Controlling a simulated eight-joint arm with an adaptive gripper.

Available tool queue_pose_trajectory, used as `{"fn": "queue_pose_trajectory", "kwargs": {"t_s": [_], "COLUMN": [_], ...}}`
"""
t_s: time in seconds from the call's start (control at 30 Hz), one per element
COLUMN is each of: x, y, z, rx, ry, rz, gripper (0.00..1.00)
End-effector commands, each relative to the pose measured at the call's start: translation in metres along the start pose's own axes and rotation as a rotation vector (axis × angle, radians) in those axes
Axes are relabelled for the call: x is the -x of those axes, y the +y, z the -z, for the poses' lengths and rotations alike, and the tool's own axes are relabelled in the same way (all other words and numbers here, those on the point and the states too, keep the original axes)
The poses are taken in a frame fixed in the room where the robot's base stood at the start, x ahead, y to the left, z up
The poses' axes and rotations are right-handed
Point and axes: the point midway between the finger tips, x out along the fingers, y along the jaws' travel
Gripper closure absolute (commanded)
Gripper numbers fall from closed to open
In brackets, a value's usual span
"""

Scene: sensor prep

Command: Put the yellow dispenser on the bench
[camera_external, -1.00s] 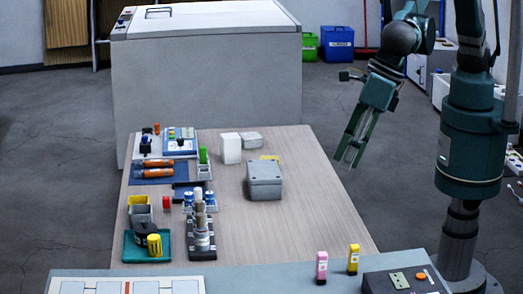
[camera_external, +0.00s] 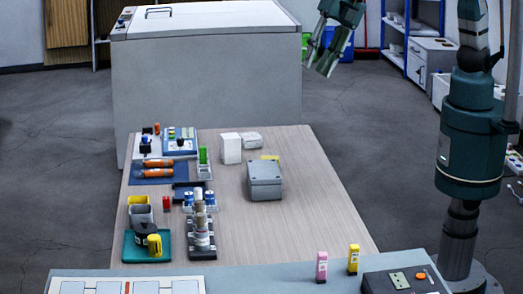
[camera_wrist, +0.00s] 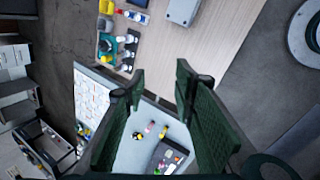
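The yellow dispenser (camera_external: 353,259) stands upright on the blue-grey counter at the front, right of a similar pink dispenser (camera_external: 321,267). In the wrist view the yellow dispenser (camera_wrist: 163,131) is small and far below, between the lines of my fingers. The wood-topped bench (camera_external: 320,215) lies behind the counter and holds lab items. My gripper (camera_external: 317,69) is high above the floor past the bench's back right, far from the dispenser. In the wrist view my gripper (camera_wrist: 161,80) has its fingers apart with nothing between them.
A grey box (camera_external: 264,180) and white boxes (camera_external: 230,149) stand mid-bench. Racks, bottles and a teal tray (camera_external: 130,250) fill its left side. A dark device (camera_external: 400,281) is right of the dispensers. The bench's right front is clear. A large grey cabinet (camera_external: 210,85) stands behind.

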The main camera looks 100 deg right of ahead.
Motion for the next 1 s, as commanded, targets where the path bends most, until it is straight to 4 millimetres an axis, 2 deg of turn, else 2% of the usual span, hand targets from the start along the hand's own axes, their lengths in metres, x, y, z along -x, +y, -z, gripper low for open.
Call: {"fn": "queue_pose_trajectory", "kwargs": {"t_s": [0.03, 0.1, 0.4, 0.7, 1.0], "x": [0.007, 0.015, 0.048, 0.076, 0.096], "y": [-0.007, -0.015, -0.06, -0.114, -0.174], "z": [-0.016, -0.035, -0.108, -0.17, -0.219], "rx": [-0.045, -0.111, -0.397, -0.682, -0.967], "ry": [-0.001, -0.001, 0.002, 0.008, 0.018], "rz": [-0.003, -0.008, -0.031, -0.059, -0.091], "gripper": [0.72, 0.72, 0.72, 0.72, 0.72]}}
